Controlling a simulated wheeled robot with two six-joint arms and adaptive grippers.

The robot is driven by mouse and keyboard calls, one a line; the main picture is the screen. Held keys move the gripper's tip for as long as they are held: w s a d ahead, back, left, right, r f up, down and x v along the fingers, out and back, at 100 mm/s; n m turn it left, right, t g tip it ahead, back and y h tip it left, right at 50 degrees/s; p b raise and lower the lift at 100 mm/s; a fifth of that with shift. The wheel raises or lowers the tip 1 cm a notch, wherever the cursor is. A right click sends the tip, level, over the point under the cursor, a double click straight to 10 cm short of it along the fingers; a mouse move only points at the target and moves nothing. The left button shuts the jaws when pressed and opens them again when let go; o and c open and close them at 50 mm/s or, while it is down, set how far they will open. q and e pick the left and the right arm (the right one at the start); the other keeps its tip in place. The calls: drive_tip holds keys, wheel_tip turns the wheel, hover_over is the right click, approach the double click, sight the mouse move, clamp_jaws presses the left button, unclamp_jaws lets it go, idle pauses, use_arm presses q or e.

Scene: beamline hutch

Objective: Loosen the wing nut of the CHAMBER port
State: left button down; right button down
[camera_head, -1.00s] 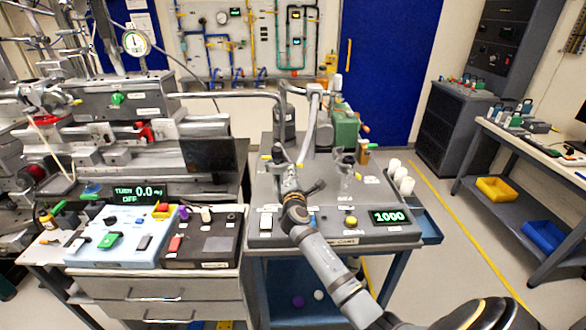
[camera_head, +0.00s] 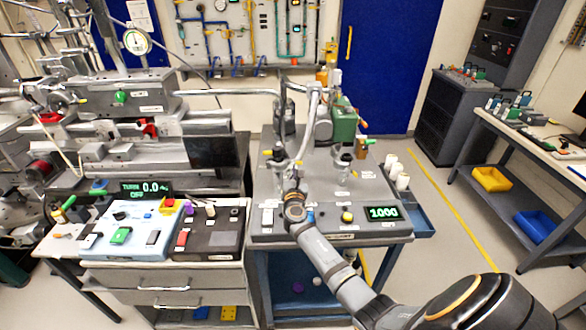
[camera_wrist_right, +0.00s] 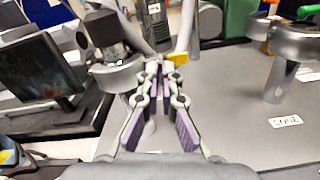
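The grey bench (camera_head: 330,205) carries vacuum fittings: an upright bent metal pipe (camera_head: 308,125) and a clamped fitting (camera_head: 343,155) to its right. My right gripper (camera_head: 289,176) is low over the bench's left part, at the foot of the pipework. In the right wrist view its two fingers with purple pads (camera_wrist_right: 164,85) are apart, with nothing clearly held. A small yellow piece (camera_wrist_right: 178,58) lies just beyond the fingertips; I cannot tell whether it is the CHAMBER wing nut. A round metal flange (camera_wrist_right: 115,72) with a dark knob is to its left. My left gripper is out of view.
Control boxes (camera_head: 130,230) and a dark monitor (camera_head: 210,152) are to the left. The floor to the right is clear.

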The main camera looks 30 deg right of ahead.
drive_tip(key=shift+r+n+p, duration=0.1)
drive_tip(key=shift+n+p, duration=0.2)
drive_tip(key=shift+n, duration=0.3)
drive_tip(key=c, duration=1.6)
unclamp_jaws()
drive_tip(key=shift+o, duration=0.2)
